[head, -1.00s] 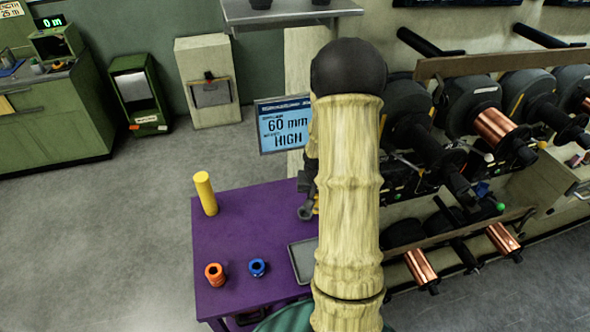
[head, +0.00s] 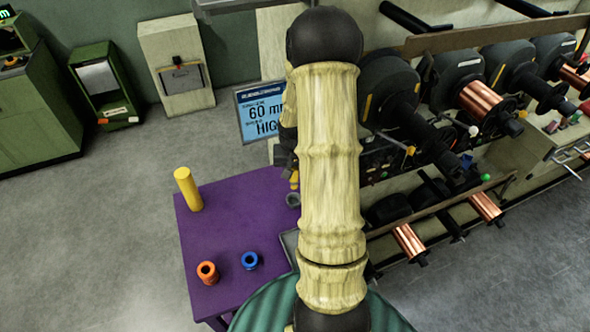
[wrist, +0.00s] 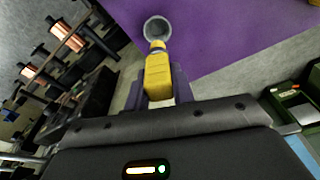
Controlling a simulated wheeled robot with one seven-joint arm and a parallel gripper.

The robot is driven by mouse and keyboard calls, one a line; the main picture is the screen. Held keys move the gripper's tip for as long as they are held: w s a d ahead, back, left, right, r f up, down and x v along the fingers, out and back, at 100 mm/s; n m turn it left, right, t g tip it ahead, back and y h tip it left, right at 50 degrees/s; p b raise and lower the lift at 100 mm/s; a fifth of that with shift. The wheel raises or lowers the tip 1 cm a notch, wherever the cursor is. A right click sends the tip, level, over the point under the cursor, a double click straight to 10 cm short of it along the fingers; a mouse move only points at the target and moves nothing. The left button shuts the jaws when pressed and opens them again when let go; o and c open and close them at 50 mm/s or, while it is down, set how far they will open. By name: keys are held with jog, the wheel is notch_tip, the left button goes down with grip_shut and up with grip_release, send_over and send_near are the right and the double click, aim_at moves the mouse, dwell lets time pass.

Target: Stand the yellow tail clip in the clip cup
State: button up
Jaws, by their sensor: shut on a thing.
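My gripper (wrist: 160,84) is shut on the yellow tail clip (wrist: 158,72), which sits between the two fingers in the wrist view. The clip's narrower far end points at the round grey clip cup (wrist: 157,22) and overlaps its near rim in the picture. I cannot tell whether they touch; the clip does not look seated inside. In the head view the clip cup (head: 293,199) shows at the purple table's right side, partly behind my arm. A small yellow bit of the clip (head: 295,178) shows just above it. My arm hides most of the gripper there.
The purple table (head: 225,225) carries a yellow cylinder (head: 188,189), an orange spool (head: 207,272), a blue spool (head: 250,260) and a grey tray (head: 290,245), partly hidden. A blue screen (head: 262,112) stands behind the table. Racks with copper spools (head: 486,102) stand at right.

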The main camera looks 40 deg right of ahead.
aim_at(293, 185)
jog(key=shift+w+f+b, duration=0.15)
jog(key=shift+f+b, duration=1.05)
jog(key=shift+f, duration=0.55)
jog(key=shift+w+f+b, duration=0.1)
jog(key=shift+f+b, duration=1.05)
jog(key=shift+f, duration=0.55)
jog(key=shift+s+d+f, duration=0.1)
jog(key=shift+d+f, duration=0.05)
jog(key=o, duration=1.1)
jog(key=shift+s, duration=0.1)
jog(key=r, duration=0.5)
jog(key=s+a+r+b, duration=0.1)
jog(key=r, duration=0.5)
jog(key=s+r, duration=0.1)
jog(key=r, duration=0.5)
jog(key=shift+a+r+b, duration=0.15)
jog(key=shift+a+b, duration=0.2)
jog(key=shift+b, duration=0.05)
